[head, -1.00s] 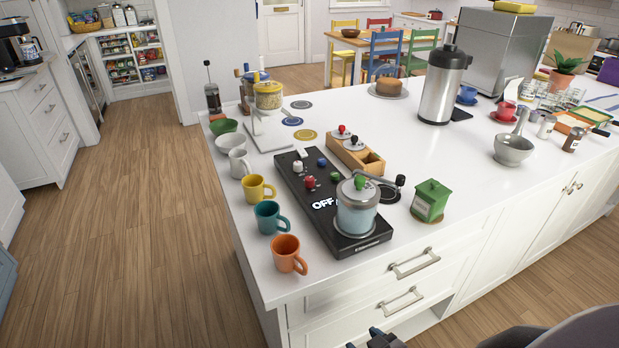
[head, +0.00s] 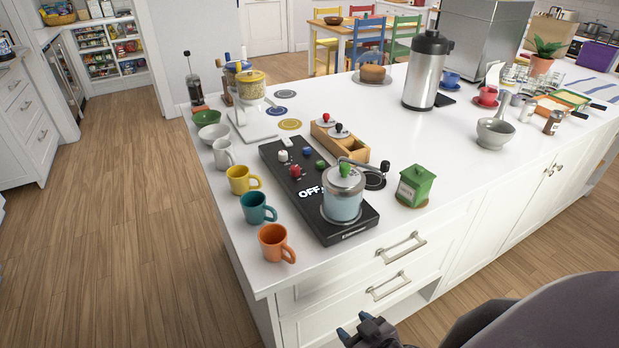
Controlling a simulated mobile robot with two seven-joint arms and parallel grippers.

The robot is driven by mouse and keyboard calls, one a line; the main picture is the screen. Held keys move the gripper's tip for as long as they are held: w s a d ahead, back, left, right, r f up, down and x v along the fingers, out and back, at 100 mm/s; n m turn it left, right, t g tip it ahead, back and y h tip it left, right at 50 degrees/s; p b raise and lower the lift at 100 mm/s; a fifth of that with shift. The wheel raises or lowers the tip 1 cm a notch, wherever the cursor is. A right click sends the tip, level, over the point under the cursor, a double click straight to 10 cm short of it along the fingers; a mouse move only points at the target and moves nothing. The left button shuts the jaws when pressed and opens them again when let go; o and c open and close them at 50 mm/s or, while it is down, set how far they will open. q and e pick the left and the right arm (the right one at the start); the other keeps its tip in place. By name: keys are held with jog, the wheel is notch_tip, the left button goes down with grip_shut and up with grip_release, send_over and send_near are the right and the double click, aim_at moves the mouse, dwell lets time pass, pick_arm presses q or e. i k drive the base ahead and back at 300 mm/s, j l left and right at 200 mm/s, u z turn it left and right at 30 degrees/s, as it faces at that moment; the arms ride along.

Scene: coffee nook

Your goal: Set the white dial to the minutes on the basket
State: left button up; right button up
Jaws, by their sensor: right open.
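The white dial (head: 283,155) sits on the black control panel (head: 364,226) on the white island. Red (head: 295,171), blue (head: 307,151) and green (head: 320,165) dials sit near it. A lit display (head: 308,191) on the panel reads OFF, partly hidden by a glass-sided pot (head: 343,205). A wicker basket (head: 57,14) stands on the far counter at the upper left; I cannot read any minutes on it. My right gripper (head: 361,328) is open and empty, low in front of the island drawers, far from the dial. My left gripper is not in view.
Orange (head: 273,241), teal (head: 256,207) and yellow (head: 240,179) mugs line the island's left edge. A wooden box (head: 350,148) and green canister (head: 415,184) stand right of the panel. Drawer handles (head: 401,248) project at the front. The floor at left is clear.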

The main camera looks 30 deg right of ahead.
aim_at(282, 155)
jog(key=z, duration=1.25)
jog(key=j+u, duration=0.45)
jog(key=j, duration=0.5)
jog(key=k, duration=0.05)
